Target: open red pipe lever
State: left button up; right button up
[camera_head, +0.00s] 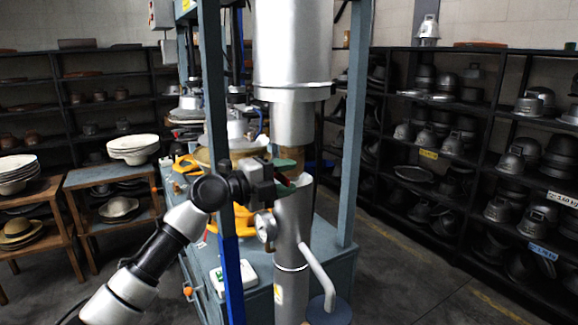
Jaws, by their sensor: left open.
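My left arm comes in from the lower left, and my left gripper (290,176) is open in front of the grey pipe (292,240) of the hat press. A round gauge (265,226) sits on the left of the pipe, below the gripper. My right gripper is not in view.
A blue-grey upright post (345,130) stands right of the pipe, and a thick silver cylinder (291,45) hangs above. A curved grey pipe (317,268) juts out low at the right. Shelves (480,115) of metal hat moulds line the right; wooden tables (110,178) stand left.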

pick_arm(q)
jog(key=shift+w+d, duration=0.3)
jog(key=shift+d, duration=0.1)
jog(key=shift+c, duration=0.2)
grip_shut()
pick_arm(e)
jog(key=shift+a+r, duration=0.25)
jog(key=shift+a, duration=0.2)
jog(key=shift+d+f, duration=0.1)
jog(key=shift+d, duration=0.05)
